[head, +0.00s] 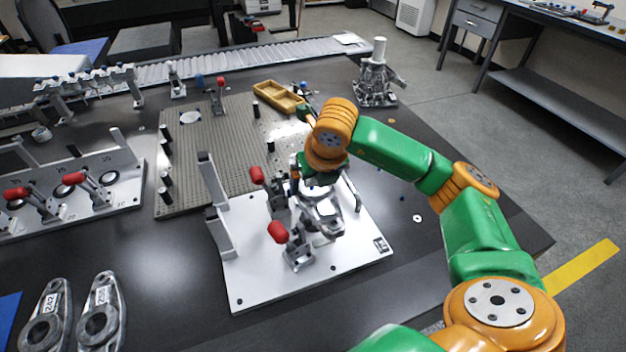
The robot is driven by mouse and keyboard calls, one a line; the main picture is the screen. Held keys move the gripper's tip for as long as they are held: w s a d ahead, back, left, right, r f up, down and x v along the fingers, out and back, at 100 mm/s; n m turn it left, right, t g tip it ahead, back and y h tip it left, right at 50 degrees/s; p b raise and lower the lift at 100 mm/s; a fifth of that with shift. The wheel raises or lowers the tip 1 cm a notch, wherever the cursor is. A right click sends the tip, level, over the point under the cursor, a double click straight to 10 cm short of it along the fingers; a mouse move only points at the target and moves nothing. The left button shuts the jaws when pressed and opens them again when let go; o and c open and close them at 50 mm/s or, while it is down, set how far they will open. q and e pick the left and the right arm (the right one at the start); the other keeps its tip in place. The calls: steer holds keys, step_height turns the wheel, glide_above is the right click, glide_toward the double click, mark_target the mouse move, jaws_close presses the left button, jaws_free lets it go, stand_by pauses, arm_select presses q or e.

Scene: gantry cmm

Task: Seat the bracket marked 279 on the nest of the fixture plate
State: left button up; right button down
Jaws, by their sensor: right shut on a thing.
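My right gripper (312,182) reaches in over the fixture plate (262,286) and points down. It is shut on a grey metal bracket (324,217), which is at the middle of the plate beside the red-handled clamps. The arm hides part of the bracket, and I cannot read its mark. I cannot tell whether it rests on the nest or is just above it; the nest is hidden. Two similar brackets, one (47,318) at the far left and one (101,312) beside it, lie at the lower left; their marks are too small to read surely. My left gripper is not in view.
Two red-handled toggle clamps (279,232) and grey uprights (218,232) stand on the plate close to the bracket. A perforated plate (215,150) with black posts lies behind. Another clamp fixture (125,196) is at left. The dark table right of the plate is mostly clear.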

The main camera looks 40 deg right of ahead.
steer(key=shift+s+f+b, duration=0.1)
steer(key=shift+f+b, duration=0.25)
steer(key=shift+f, duration=0.1)
steer(key=shift+f+b, duration=2.15)
steer(key=shift+f, duration=0.75)
steer(key=shift+r, duration=0.15)
steer(key=shift+b, duration=0.45)
steer(key=shift+f+b, duration=1.25)
steer(key=shift+f, duration=0.05)
